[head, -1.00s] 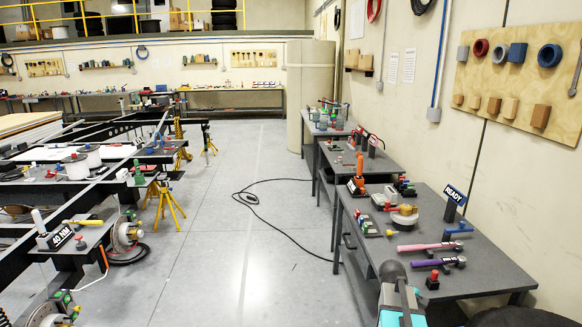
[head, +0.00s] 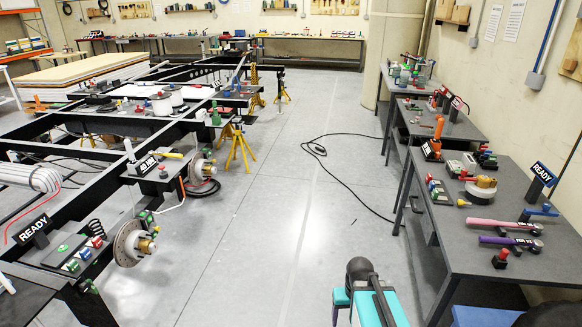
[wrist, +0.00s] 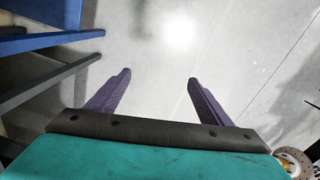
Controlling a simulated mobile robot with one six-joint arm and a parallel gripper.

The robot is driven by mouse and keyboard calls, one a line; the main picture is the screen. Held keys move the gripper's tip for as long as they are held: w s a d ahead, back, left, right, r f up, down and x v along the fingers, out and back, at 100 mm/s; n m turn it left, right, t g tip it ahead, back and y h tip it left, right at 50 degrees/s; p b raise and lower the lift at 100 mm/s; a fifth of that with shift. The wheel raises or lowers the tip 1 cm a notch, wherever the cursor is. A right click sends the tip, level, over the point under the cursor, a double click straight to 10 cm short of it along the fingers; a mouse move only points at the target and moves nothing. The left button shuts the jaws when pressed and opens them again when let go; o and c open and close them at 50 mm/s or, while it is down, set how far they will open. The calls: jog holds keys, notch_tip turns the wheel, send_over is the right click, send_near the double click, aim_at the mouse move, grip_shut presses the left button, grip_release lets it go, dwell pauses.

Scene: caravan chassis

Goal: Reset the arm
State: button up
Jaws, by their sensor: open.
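My gripper (wrist: 158,88) shows in the wrist view with its two purple fingers wide apart and nothing between them. Only the pale floor (wrist: 155,35) lies beyond the fingertips. In the head view my arm, teal with a dark grey joint, rises at the bottom centre over the floor; the gripper's fingers cannot be made out there.
A grey workbench (head: 470,240) with tools and a READY sign (head: 542,174) stands at the right. The black caravan chassis (head: 75,200) with a brake disc (head: 134,243) is at the left. A black cable (head: 345,180) lies on the otherwise clear aisle floor.

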jog(key=s+a+f+g+b, duration=0.2)
jog(key=s+f+g+b, duration=0.3)
jog(key=s+f, duration=2.1)
notch_tip(320, 180, down, 4)
jog(key=b, duration=0.6)
jog(key=shift+s+a+r+g, duration=0.2)
jog(key=shift+s+g, duration=0.1)
jog(key=shift+g, duration=0.1)
